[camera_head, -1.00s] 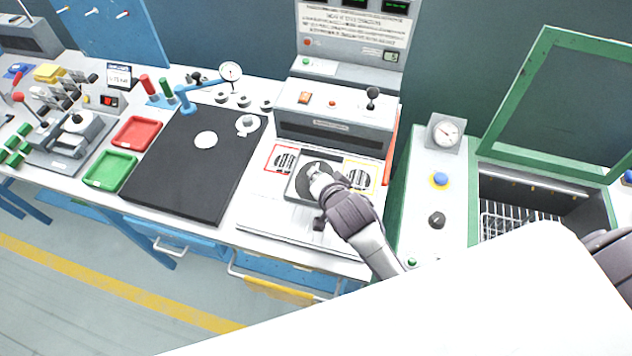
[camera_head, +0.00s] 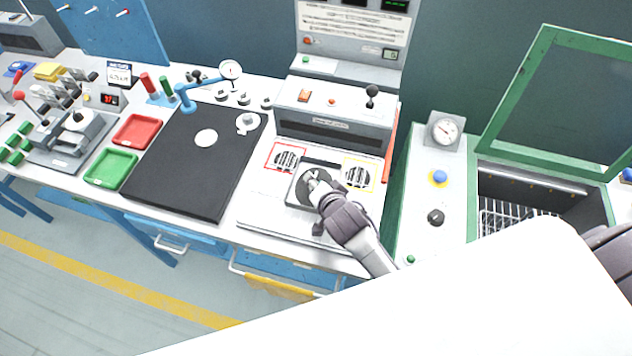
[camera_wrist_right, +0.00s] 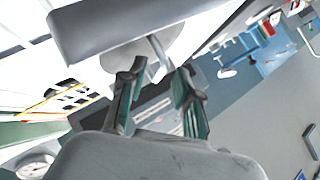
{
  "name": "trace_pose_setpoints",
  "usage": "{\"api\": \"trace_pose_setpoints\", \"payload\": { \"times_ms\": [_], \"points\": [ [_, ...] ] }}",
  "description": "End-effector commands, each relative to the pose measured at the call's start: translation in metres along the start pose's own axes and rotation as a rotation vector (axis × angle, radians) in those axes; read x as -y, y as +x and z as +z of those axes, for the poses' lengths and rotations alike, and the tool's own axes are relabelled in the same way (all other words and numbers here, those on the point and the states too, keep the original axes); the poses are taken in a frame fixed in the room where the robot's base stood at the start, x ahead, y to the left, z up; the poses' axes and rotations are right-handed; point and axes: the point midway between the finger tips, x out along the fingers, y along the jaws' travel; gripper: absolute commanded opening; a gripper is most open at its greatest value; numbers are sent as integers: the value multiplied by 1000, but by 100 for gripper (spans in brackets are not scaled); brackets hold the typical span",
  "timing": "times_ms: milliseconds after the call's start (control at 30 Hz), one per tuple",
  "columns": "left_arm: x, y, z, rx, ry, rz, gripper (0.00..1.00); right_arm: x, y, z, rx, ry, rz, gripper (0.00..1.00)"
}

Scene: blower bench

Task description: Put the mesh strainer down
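A dark round disc (camera_head: 314,174), which looks like the mesh strainer, lies at the square grey seat on the front plate of the blower station. My right gripper (camera_head: 318,180) is over it and hides part of it. In the right wrist view, the fingers of my right gripper (camera_wrist_right: 161,70) are apart. A thin pale stem (camera_wrist_right: 160,52) stands between and just beyond their tips, joined to a pale round part. I see no finger pressed on the stem. My left gripper is not in view.
A red-framed grille (camera_head: 286,157) and a yellow-framed grille (camera_head: 357,174) flank the seat. The grey blower housing (camera_head: 335,118) stands behind. A black mat (camera_head: 185,175) is to the left, mostly clear. A green-framed open bin (camera_head: 520,155) is at right.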

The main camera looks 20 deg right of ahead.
Motion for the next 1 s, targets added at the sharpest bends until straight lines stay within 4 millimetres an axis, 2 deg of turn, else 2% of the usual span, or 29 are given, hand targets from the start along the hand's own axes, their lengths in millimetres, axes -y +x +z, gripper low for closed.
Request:
{"api": "trace_pose_setpoints", "payload": {
  "times_ms": [233, 367, 800, 1000],
  "points": [
    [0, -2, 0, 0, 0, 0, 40, 2, -2, -2, 0, -1, 0, 32],
    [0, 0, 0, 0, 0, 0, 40, 1, -12, 0, 1, 2, 0, 32],
    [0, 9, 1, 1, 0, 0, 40, 1, -100, 0, 1, 2, 1, 32],
    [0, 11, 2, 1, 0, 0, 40, 2, -119, -1, -1, 0, 0, 32]
  ]
}}
